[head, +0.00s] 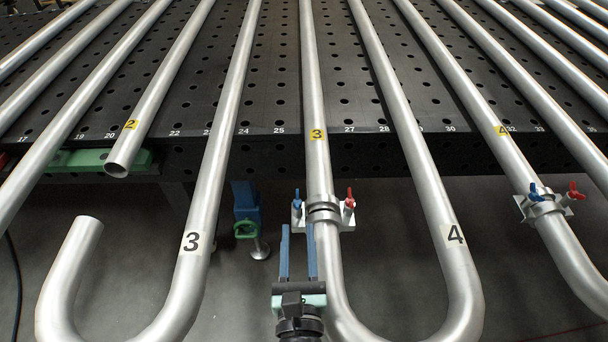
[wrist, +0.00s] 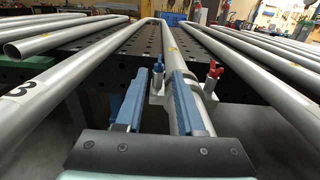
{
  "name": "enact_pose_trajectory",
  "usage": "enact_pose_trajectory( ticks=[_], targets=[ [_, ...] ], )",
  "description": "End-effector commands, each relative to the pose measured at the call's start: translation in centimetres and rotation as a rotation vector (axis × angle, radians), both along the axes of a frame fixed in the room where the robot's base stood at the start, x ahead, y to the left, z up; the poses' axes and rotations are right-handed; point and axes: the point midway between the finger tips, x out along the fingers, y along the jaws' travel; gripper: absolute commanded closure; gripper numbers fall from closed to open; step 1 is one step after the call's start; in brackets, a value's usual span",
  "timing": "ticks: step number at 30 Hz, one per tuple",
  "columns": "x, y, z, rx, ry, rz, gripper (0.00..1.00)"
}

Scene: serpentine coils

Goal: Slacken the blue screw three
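The blue screw (head: 297,203) stands on the left side of a metal clamp (head: 322,212) around the pipe with the yellow 3 label (head: 317,134). A red screw (head: 349,199) is on the clamp's right side. My gripper (head: 298,236) is open and empty, with blue fingers just short of the blue screw. In the wrist view, the blue screw (wrist: 158,71) appears ahead, between the two fingertips (wrist: 154,88). The right finger overlaps part of the pipe and clamp in that view. I see no contact with the screw.
A second clamp with a blue screw (head: 534,191) and a red screw (head: 575,191) sits on the pipe labelled 4 at right. Pipe bends labelled 3 (head: 191,242) and 4 (head: 454,235) flank my gripper. The perforated black table (head: 270,90) lies behind.

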Motion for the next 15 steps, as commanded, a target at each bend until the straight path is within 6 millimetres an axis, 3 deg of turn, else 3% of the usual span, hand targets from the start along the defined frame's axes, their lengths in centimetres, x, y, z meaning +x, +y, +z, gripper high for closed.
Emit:
enact_pose_trajectory(
  ticks=[15],
  targets=[
    [8.7, 0.0, 0.3, 0.006, -0.005, -0.002, 0.62]
  ],
)
